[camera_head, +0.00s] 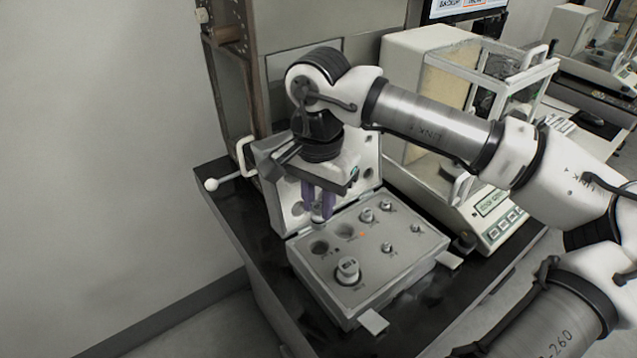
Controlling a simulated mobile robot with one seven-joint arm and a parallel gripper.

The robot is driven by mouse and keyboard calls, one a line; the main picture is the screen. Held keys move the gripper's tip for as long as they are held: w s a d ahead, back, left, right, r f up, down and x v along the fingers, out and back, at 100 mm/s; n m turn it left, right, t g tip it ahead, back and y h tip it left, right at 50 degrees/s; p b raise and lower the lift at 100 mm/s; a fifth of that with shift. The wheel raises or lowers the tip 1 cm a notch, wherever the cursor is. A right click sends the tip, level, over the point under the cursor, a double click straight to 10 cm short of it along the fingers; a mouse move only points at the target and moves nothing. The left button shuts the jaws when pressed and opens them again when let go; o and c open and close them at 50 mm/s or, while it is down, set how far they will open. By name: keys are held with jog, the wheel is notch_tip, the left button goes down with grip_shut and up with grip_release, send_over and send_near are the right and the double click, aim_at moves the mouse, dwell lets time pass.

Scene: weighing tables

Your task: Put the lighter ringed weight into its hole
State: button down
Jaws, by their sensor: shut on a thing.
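My gripper (319,213) has purple fingers and points down over the back left part of the grey weight box (335,298). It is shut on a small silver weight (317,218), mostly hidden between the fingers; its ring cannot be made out. The weight appears to hang above the box top. Just below and in front is a dark empty round hole (319,247). A second empty-looking hole (345,230) lies to its right. A large silver weight (348,268) stands at the front left of the box.
Several smaller weights stand in the box, including one at the back (367,214). The open lid (283,207) rises behind. A balance with a glass case (480,75) stands at right. The black table (245,245) has bare room at left.

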jog(key=shift+s+f+b, duration=0.15)
jog(key=shift+f+b, duration=0.25)
jog(key=shift+f, duration=0.15)
jog(key=shift+f+b, duration=1.1)
jog(key=shift+f, duration=0.9)
jog(key=shift+b, duration=0.5)
jog(key=shift+f, duration=0.1)
jog(key=shift+f+b, duration=1.4)
jog(key=shift+b, duration=0.2)
jog(key=c, duration=1.2)
grip_release()
jog(key=shift+o, duration=0.2)
